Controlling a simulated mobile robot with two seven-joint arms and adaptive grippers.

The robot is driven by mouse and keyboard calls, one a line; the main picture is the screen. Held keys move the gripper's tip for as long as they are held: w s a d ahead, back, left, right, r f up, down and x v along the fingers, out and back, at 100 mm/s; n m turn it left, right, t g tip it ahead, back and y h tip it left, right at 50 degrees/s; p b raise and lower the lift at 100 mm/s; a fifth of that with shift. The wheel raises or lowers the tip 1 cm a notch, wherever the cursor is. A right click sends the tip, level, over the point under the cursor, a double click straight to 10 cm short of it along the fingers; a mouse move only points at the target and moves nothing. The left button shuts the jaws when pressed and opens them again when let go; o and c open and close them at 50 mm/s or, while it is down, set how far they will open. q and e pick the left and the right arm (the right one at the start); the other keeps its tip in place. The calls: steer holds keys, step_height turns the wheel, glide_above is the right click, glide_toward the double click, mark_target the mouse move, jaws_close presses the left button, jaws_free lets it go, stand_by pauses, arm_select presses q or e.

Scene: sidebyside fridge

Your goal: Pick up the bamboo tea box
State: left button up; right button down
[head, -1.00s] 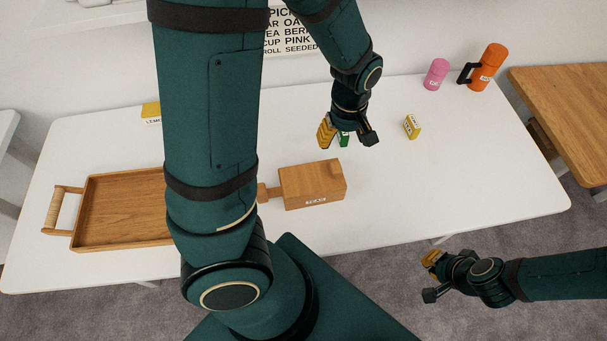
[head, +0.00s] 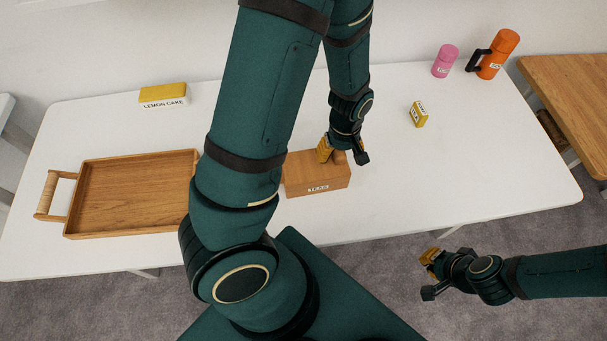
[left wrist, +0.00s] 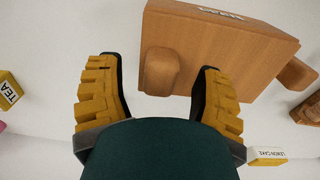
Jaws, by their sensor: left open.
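The bamboo tea box (head: 312,180) is a light wooden block on the white table, with its TEAS label facing the front. In the left wrist view the box (left wrist: 225,50) fills the upper right, and a rounded wooden knob (left wrist: 161,72) sticks out from it. My left gripper (head: 343,155) is open at the back right of the box. Its fingers (left wrist: 160,78) stand on either side of the knob with gaps showing. My left arm hides the box's left end in the head view. My right gripper (head: 429,275) is open and empty in front of the table.
A wooden tray (head: 130,232) lies left of the box. A lemon cake box (head: 163,95) stands at the back left. A small yellow tea box (head: 418,114), a pink container (head: 445,62) and an orange flask (head: 497,55) are at the right. The table's right front is clear.

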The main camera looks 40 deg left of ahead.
arm_select(q)
steer(key=shift+f, duration=0.2)
jaws_close()
stand_by(0.3)
